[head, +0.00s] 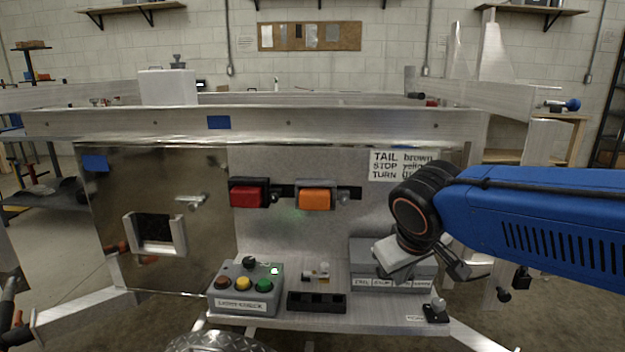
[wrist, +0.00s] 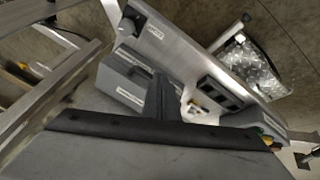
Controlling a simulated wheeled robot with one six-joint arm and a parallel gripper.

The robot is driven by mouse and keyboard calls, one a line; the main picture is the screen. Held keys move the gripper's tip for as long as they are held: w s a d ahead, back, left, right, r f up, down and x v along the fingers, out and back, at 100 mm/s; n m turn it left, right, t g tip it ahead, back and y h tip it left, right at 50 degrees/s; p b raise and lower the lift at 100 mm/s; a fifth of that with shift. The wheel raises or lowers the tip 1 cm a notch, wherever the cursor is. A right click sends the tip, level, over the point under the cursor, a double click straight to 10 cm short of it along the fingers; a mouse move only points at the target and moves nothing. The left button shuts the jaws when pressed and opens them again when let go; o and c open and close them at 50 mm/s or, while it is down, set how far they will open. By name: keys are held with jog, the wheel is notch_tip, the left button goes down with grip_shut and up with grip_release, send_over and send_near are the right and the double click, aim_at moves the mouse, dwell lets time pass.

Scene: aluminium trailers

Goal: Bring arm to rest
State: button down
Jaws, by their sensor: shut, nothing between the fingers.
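My blue arm reaches in from the right in the head view and ends in a black wrist joint. My gripper (head: 458,268) hangs below that joint, over the right end of the trailer's shelf, in front of the grey labelled box (head: 365,250). In the wrist view my gripper (wrist: 166,90) shows as dark fingers closed together and empty. The grey box also shows in the wrist view (wrist: 120,85), behind the fingers. I cannot tell whether the gripper touches anything.
On the shelf stand a light-check button box (head: 245,295), a black compartment tray (head: 317,302) and small loose parts (head: 317,272). Red (head: 249,193) and orange (head: 314,198) lamps sit on the panel above. A black-based fitting (head: 436,313) is at the shelf's right corner.

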jog(key=s+d+f+m, duration=0.2)
jog(key=s+d+f, duration=0.2)
jog(key=s, duration=0.3)
jog(key=s+d+f+m+y, duration=0.1)
jog(key=s+d+f+m, duration=0.1)
jog(key=s+d+f, duration=0.2)
jog(key=s+d, duration=0.3)
jog(key=s, duration=0.1)
jog(key=shift+g, duration=0.4)
jog(key=c, duration=2.5)
grip_release()
jog(key=shift+r, duration=0.1)
